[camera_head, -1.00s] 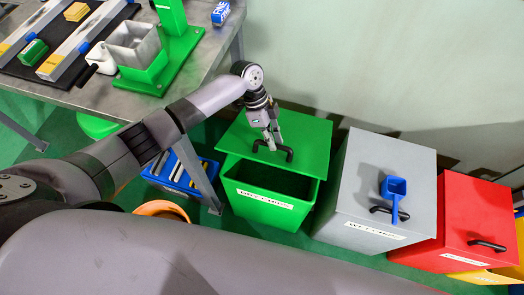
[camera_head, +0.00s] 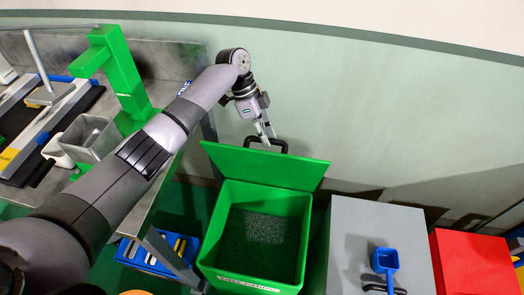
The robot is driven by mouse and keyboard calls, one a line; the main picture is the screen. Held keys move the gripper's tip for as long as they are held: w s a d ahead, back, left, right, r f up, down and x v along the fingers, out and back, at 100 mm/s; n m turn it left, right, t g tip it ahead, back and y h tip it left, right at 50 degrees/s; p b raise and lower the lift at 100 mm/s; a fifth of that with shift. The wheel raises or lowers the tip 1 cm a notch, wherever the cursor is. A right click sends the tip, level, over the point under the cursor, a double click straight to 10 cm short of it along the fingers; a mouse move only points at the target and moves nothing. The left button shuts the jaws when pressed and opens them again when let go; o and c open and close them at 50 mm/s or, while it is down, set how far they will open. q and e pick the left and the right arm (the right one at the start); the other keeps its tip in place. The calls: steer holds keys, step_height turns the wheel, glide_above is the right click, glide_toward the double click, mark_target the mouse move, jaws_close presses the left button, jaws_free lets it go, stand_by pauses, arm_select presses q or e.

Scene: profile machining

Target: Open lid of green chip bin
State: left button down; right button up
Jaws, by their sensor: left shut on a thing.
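The green chip bin (camera_head: 212,250) stands on the floor with a label on its front. Its lid (camera_head: 265,167) is tilted up at the rear, leaving the opening uncovered. Grey speckled chips (camera_head: 264,226) show inside on the bottom. My left gripper (camera_head: 267,138) is shut on the black lid handle (camera_head: 282,145) at the lid's upper edge, close to the wall. My right gripper is not in view.
A grey bin (camera_head: 350,225) with a blue scoop (camera_head: 385,261) on it and a red bin (camera_head: 470,262) stand to the right. A metal workbench (camera_head: 185,58) with a green stand (camera_head: 122,75) is at the left. A blue crate (camera_head: 130,254) sits below the bench. The pale wall is close behind the bins.

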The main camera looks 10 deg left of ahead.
arm_select(q)
steer(key=shift+w+a+f+b, duration=0.1)
steer(key=shift+w+f+b, duration=0.2)
steer(key=shift+w, duration=0.2)
steer(key=shift+w+f+b, duration=0.15)
steer(key=shift+w+b, duration=0.15)
steer(key=shift+w, duration=0.15)
steer(key=c, duration=1.9)
jaws_free()
steer(key=shift+w, duration=0.1)
steer(key=shift+c, duration=0.2)
steer(key=shift+o, duration=1.3)
steer(key=shift+w+f, duration=0.1)
steer(key=shift+w, duration=0.25)
steer(key=shift+o, duration=0.6)
steer(key=v, duration=1.2)
steer(key=shift+r, duration=0.25)
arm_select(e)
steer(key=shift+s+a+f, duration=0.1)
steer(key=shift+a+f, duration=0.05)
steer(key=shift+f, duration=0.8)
